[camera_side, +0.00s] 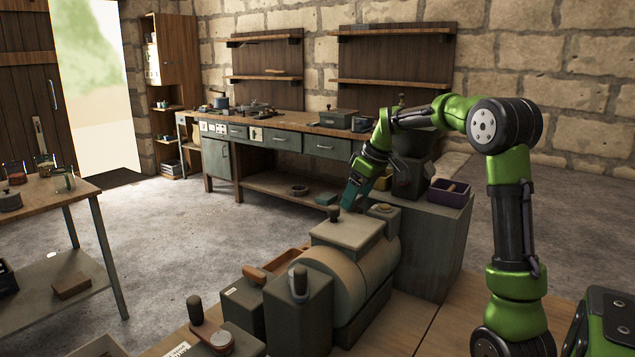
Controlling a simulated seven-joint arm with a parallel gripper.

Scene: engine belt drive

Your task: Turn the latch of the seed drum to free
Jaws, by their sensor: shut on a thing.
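A beige rounded drum (335,278) with a flat lid stands at the front centre in the side view; I take it to be the seed drum.
Grey boxes with a lever (298,283) and a wooden handle (258,274) stand in front of the drum. A grey cabinet (430,245) behind it carries a purple bin (449,193). A workbench (300,130) lines the wall.

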